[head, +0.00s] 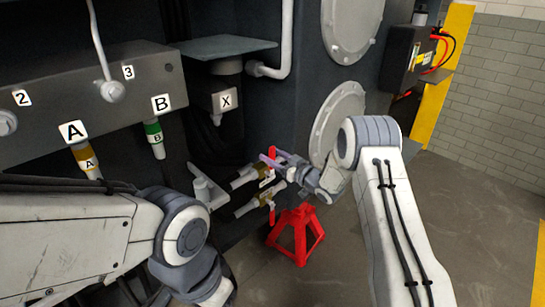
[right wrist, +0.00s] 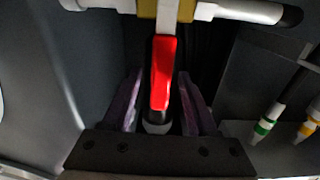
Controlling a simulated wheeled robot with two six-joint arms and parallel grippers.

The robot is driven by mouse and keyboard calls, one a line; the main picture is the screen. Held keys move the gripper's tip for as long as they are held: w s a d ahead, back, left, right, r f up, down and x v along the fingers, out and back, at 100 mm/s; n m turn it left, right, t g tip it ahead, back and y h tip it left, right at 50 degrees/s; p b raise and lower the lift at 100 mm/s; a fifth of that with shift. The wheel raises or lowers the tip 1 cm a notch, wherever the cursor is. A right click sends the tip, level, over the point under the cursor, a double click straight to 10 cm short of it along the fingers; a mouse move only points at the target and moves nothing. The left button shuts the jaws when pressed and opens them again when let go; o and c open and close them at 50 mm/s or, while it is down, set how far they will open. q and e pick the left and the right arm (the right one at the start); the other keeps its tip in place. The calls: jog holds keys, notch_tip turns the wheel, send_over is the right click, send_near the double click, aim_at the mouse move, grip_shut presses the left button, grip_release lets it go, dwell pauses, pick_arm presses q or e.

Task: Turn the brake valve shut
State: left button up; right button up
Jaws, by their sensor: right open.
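Two brass valves on white pipes sit low on the chassis in the head view, an upper valve (head: 243,177) and a lower valve (head: 247,208). Red handles show beside them; no readable label tells which is the brake valve. My right gripper (head: 275,164) is at the upper valve. In the right wrist view, a red handle (right wrist: 162,75) stands between the two purple fingers of my right gripper (right wrist: 158,80), which are open with a gap on each side. The brass body (right wrist: 170,8) is just beyond. My left arm enters from the left; its gripper is out of frame.
A red jack stand (head: 296,235) is on the floor below the valves. A grey block (head: 90,100) with hose ends A (head: 87,160) and B (head: 154,138) juts out at left. A round plate (head: 336,120) is behind my right wrist. Open floor lies to the right.

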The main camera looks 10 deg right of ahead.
jog(key=v, duration=1)
jog(key=shift+s+d+p, duration=0.15)
jog(key=shift+p, duration=0.3)
jog(key=s+a+r+g+h, duration=0.45)
jog(key=s+a+h, duration=0.25)
jog(key=a, duration=0.4)
jog(key=s+a+r+g+h, duration=0.15)
jog(key=s+g, duration=0.85)
jog(key=s, duration=2.3)
notch_tip(320, 180, up, 22)
jog(key=s+h+p, duration=0.1)
jog(key=p, duration=2)
jog(key=shift+d+f+p, duration=0.2)
jog(key=shift+p, duration=0.2)
